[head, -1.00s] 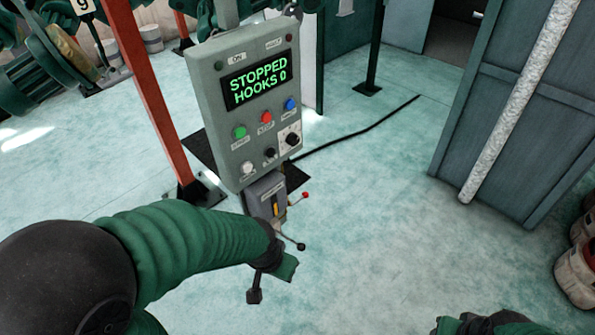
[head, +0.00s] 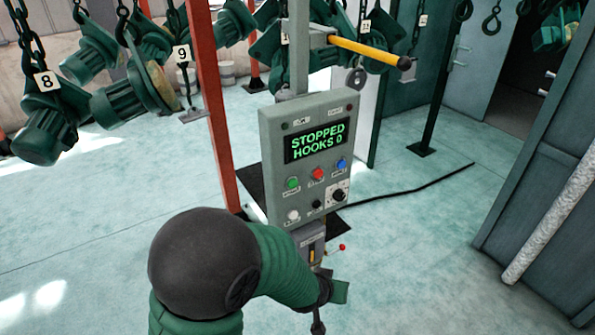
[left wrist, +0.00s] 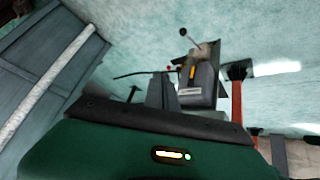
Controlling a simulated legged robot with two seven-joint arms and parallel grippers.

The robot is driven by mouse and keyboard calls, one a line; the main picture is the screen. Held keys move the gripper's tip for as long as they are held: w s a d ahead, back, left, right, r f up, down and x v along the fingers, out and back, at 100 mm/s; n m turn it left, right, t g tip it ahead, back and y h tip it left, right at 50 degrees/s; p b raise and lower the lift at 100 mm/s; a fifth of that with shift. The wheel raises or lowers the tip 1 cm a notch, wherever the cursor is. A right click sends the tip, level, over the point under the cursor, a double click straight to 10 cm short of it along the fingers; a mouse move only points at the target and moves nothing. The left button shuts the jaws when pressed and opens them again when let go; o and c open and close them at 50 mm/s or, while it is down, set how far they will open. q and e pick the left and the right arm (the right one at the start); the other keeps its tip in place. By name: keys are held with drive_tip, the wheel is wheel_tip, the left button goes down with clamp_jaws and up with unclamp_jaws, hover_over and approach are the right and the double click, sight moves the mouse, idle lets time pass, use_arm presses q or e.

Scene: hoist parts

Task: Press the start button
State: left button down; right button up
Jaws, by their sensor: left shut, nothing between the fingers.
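Lower are a white button (head: 293,215), a small black knob (head: 316,204) and a dial (head: 338,194). My left gripper (head: 318,326) is shut and empty, below the panel and apart from the buttons. Its tips are partly cut off by the frame. My right gripper is out of view.
A switch box (head: 312,238) with a yellow handle hangs under the panel; it also shows in the left wrist view (left wrist: 198,88). A red post (head: 207,100) and hanging green hoists (head: 130,100) are at left. A yellow bar (head: 365,52) juts out above the panel.

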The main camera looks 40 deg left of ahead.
sight(293, 183)
use_arm(q)
drive_tip(key=shift+w+a+r+n+t+y+p, duration=3.4)
drive_tip(key=shift+w+a+r, duration=1.55)
drive_tip(key=shift+r, duration=1.5)
drive_tip(key=w+a+h, duration=0.1)
drive_tip(key=w+a, duration=0.1)
drive_tip(key=a, duration=0.6)
drive_tip(key=shift+w+a+g, duration=0.2)
drive_tip(key=shift+a+g, duration=0.05)
drive_tip(key=shift+g, duration=0.15)
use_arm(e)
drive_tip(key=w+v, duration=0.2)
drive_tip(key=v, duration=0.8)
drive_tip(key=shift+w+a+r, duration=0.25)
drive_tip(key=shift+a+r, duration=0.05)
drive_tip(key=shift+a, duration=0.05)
use_arm(q)
drive_tip(key=shift+a+f, duration=0.1)
drive_tip(key=shift+a, duration=0.05)
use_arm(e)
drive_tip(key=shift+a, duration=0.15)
use_arm(q)
drive_tip(key=shift+a, duration=0.3)
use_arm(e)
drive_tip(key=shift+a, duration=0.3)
